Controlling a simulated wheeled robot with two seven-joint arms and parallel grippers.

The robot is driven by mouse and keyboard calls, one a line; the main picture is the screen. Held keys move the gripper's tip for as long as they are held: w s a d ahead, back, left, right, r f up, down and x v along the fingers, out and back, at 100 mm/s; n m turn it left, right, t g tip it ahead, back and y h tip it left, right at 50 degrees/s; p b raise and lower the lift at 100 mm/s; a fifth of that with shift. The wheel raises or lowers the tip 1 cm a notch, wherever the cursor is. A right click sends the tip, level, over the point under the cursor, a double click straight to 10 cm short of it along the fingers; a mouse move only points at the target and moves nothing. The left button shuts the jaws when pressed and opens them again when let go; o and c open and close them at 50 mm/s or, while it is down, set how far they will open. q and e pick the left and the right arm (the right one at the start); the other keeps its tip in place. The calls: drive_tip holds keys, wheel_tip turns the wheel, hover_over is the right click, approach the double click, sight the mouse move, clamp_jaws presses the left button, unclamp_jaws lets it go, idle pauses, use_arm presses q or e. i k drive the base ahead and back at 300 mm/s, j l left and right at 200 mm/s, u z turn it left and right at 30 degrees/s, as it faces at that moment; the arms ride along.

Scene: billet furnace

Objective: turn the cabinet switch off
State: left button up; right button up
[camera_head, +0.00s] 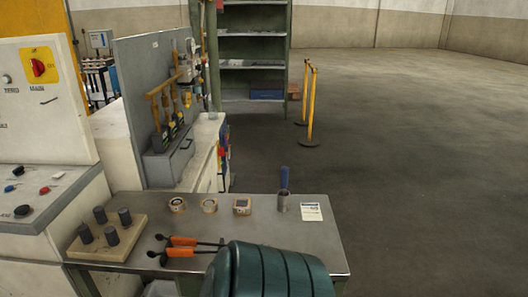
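A red rotary switch (39,68) on a yellow plate is at the far left, on the upright face of a white cabinet (70,115). The word MAIN is printed below it. I cannot read its exact position at this size. Below it, the cabinet's sloped panel carries several small red, blue, black and white controls, including a red button (44,190). Neither of my grippers is in view, so I cannot see where they are relative to the switch.
A metal table (262,230) in front holds orange-handled tools (182,252), a peg block (108,234), a blue-handled item (284,182) and a paper card (311,211). A grey tool panel (136,80) stands behind. Yellow posts (310,105) stand on open floor at right.

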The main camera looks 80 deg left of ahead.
sight(220, 151)
drive_tip(key=i+u, duration=0.15)
drive_tip(key=i+l+u, duration=0.1)
drive_tip(key=i, duration=1)
drive_tip(key=i+j+u, duration=0.1)
drive_tip(key=i+u, duration=0.65)
drive_tip(key=i+l+u, duration=0.2)
drive_tip(key=i+u, duration=0.2)
drive_tip(key=i+j+u, duration=0.15)
drive_tip(key=u, duration=0.25)
drive_tip(key=i+u, duration=0.6)
drive_tip(key=u, duration=0.15)
drive_tip(key=i+l+u, duration=0.1)
drive_tip(key=i+u, duration=0.15)
drive_tip(key=u, duration=0.15)
drive_tip(key=i+j+u, duration=0.15)
drive_tip(key=u, duration=0.3)
drive_tip(key=i+u, duration=0.45)
drive_tip(key=i+l+u, duration=0.1)
drive_tip(key=u, duration=0.35)
drive_tip(key=i+l, duration=0.15)
drive_tip(key=l, duration=0.2)
drive_tip(key=i+l, duration=0.15)
drive_tip(key=l, duration=0.2)
drive_tip(key=i+l, duration=0.1)
drive_tip(key=l, duration=0.25)
drive_tip(key=i+l, duration=0.15)
drive_tip(key=l, duration=0.2)
drive_tip(key=i+l, duration=0.15)
drive_tip(key=l, duration=0.2)
drive_tip(key=z, duration=0.05)
